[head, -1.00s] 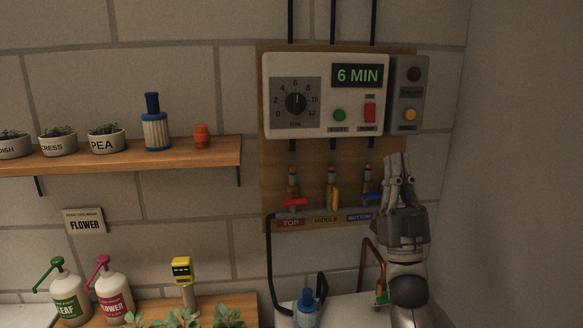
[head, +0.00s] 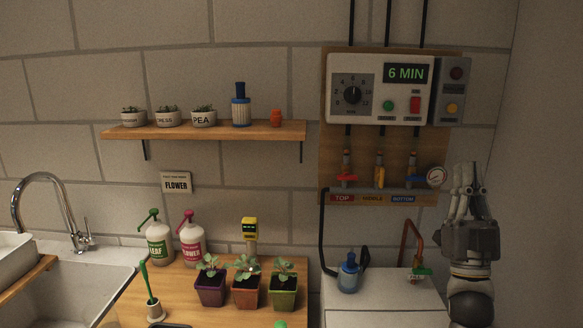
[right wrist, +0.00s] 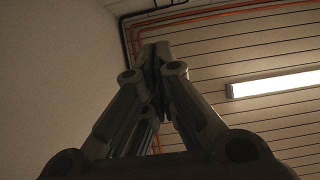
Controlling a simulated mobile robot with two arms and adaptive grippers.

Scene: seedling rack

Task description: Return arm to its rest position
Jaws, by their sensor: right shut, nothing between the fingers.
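My right gripper (head: 467,178) is in the right part of the head view, pointing up, to the right of the valve board and in front of the wall. Its fingers are closed together with nothing between them. In the right wrist view the shut fingers (right wrist: 155,55) point up toward the ceiling, and nothing is held. My left gripper is not in view. The timer box (head: 378,88) on the wall reads 6 MIN. Below it are the red top valve (head: 346,180), the yellow middle valve (head: 379,181) and the blue bottom valve, labelled on a strip.
A white cabinet (head: 385,295) with a blue bottle (head: 348,272) stands below. Several potted seedlings and two pump bottles stand on the wooden counter (head: 180,292). A sink (head: 85,285) is at left, a shelf (head: 215,130) above.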

